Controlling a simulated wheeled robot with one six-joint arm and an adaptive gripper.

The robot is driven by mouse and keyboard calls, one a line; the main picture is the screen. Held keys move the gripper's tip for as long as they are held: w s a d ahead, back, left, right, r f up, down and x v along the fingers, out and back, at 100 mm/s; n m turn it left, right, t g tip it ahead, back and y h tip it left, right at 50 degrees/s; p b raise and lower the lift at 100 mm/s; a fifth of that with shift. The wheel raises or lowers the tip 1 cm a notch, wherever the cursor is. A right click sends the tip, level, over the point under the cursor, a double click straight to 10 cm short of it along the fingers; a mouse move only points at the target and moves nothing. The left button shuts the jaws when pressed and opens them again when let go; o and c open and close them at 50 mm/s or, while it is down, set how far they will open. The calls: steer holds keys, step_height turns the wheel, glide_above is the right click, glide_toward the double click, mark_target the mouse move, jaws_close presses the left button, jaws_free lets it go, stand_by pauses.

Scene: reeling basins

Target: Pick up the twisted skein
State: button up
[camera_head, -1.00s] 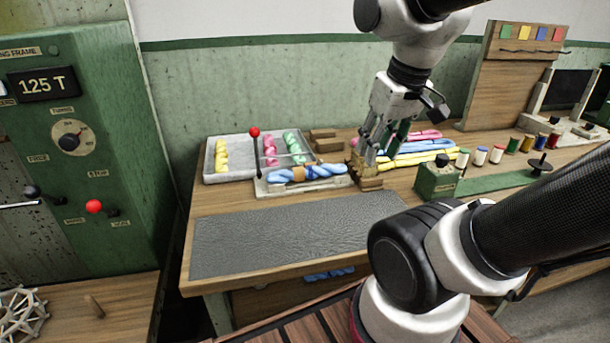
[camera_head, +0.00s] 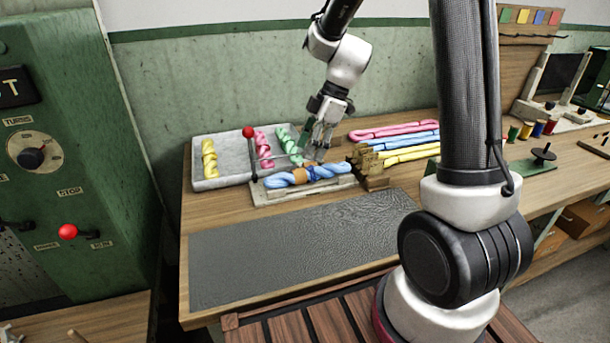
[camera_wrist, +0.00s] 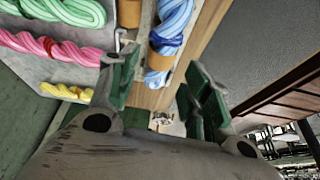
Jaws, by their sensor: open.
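The blue twisted skein (camera_head: 322,172) has a brown band around it and lies on a pale stand (camera_head: 300,192) on the bench. In the wrist view the blue skein (camera_wrist: 171,30) shows at the upper middle, beyond the fingertips. My gripper (camera_head: 323,148) is open and empty, pointing down just behind and above the blue skein. In the wrist view my gripper (camera_wrist: 160,80) has its two green-padded fingers spread, with the skein past the gap between them. I cannot tell whether a finger touches anything.
A grey tray (camera_head: 228,160) behind holds yellow (camera_head: 209,158), pink (camera_head: 263,149) and green twisted skeins (camera_head: 289,143). A red-knobbed lever (camera_head: 249,133) rises at the stand's left. Wooden blocks (camera_head: 368,167) stand right of it. A clear grey mat (camera_head: 290,250) lies in front.

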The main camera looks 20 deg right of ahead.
mark_target(303, 169)
steer(key=shift+f+n, duration=0.1)
steer(key=shift+n, duration=0.2)
steer(key=shift+a+f, duration=0.15)
steer(key=shift+f, duration=0.2)
steer(key=x, duration=0.7)
steer(key=shift+s+d, duration=0.15)
steer(key=shift+d, duration=0.05)
steer(key=c, duration=0.9)
steer(key=shift+r, duration=0.15)
